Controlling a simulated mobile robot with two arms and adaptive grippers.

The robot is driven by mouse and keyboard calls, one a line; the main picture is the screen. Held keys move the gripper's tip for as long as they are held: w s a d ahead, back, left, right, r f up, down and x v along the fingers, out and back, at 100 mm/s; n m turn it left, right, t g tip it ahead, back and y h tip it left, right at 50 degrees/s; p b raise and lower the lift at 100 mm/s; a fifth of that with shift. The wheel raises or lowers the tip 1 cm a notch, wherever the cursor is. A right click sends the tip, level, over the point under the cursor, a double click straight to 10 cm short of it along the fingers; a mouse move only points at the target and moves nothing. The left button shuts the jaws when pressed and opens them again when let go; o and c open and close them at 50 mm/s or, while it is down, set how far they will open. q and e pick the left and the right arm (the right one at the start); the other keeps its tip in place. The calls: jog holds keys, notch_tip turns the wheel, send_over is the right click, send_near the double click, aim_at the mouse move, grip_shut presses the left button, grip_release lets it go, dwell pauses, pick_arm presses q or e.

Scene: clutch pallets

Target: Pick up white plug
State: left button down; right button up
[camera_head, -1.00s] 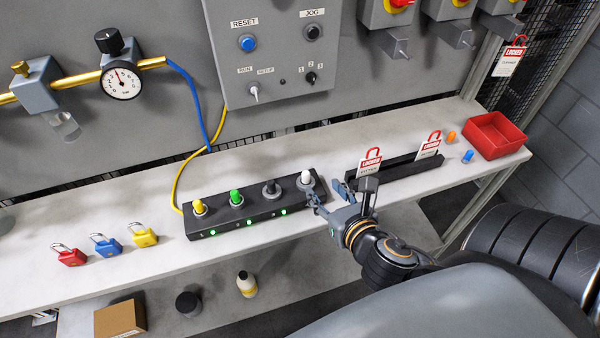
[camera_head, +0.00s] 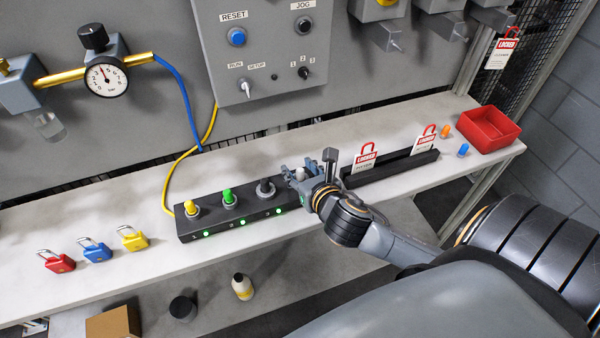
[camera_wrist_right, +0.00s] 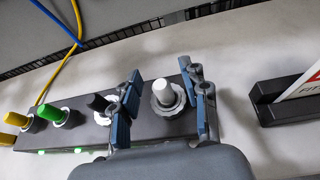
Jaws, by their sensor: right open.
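The white plug (camera_wrist_right: 165,92) stands upright in a grey collar at the right end of the black socket block (camera_wrist_right: 148,126). In the head view the white plug (camera_head: 300,172) is mostly hidden by my right gripper (camera_head: 302,175). In the right wrist view my right gripper (camera_wrist_right: 163,105) is open, with one blue-padded finger on each side of the plug and a gap to it on both sides. My left gripper is not in view.
Black (camera_head: 266,188), green (camera_head: 228,197) and yellow (camera_head: 192,207) plugs stand in the same block to the left. A black rack (camera_head: 400,168) with red lockout tags lies just right of my gripper. A red bin (camera_head: 488,130) and several padlocks are on the bench.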

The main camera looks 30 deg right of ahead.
grip_shut()
jog(key=shift+r, duration=0.1)
